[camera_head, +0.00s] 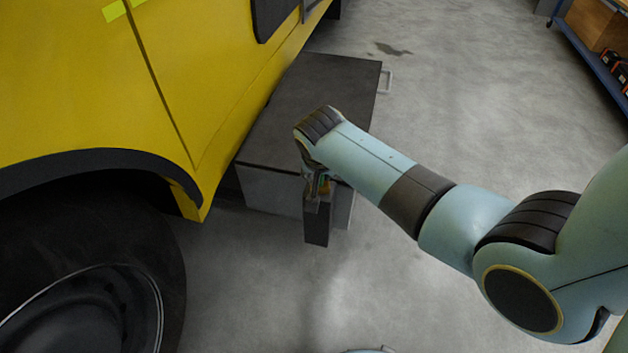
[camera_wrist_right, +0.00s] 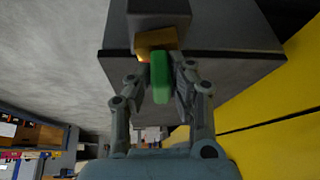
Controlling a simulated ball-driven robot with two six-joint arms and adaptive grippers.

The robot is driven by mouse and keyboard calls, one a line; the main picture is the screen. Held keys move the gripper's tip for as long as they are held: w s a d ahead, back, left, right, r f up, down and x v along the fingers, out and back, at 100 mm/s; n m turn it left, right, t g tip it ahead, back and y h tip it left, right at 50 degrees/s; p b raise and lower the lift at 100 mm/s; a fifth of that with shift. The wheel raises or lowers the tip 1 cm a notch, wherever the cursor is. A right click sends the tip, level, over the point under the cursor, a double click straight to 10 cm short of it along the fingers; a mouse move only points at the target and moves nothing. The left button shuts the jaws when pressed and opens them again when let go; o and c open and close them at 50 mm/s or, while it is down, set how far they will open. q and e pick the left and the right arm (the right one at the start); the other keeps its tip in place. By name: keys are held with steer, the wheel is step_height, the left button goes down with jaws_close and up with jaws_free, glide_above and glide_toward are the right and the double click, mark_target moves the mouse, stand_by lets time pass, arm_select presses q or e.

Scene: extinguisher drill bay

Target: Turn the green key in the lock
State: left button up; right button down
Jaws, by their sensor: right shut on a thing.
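The green key (camera_wrist_right: 160,78) stands at the brass-coloured lock (camera_wrist_right: 155,42) on a grey block in the wrist view. My right gripper (camera_wrist_right: 161,88) has its fingers closed on the two sides of the green key. In the head view my right gripper (camera_head: 318,188) points down at the top of a dark upright block (camera_head: 317,226), and only a trace of green shows between its parts. How far the key sits in the lock, and its turn angle, cannot be told. My left gripper is not in view.
A low dark-topped cabinet (camera_head: 315,85) stands right behind the block. A yellow vehicle (camera_head: 90,90) with a large black tyre (camera_head: 60,225) fills the left side. A shelf unit (camera_head: 590,60) is at the far right. The concrete floor in front is clear.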

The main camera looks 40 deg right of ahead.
steer(key=shift+a+m+h, duration=0.15)
steer(key=shift+m+h, duration=0.15)
steer(key=shift+m, duration=0.6)
steer(key=c, duration=1.7)
jaws_free()
steer(key=shift+f+m+g, duration=0.1)
steer(key=shift+m+g, duration=0.3)
steer(key=shift+m, duration=0.1)
steer(key=o, duration=0.5)
steer(key=shift+o, duration=0.2)
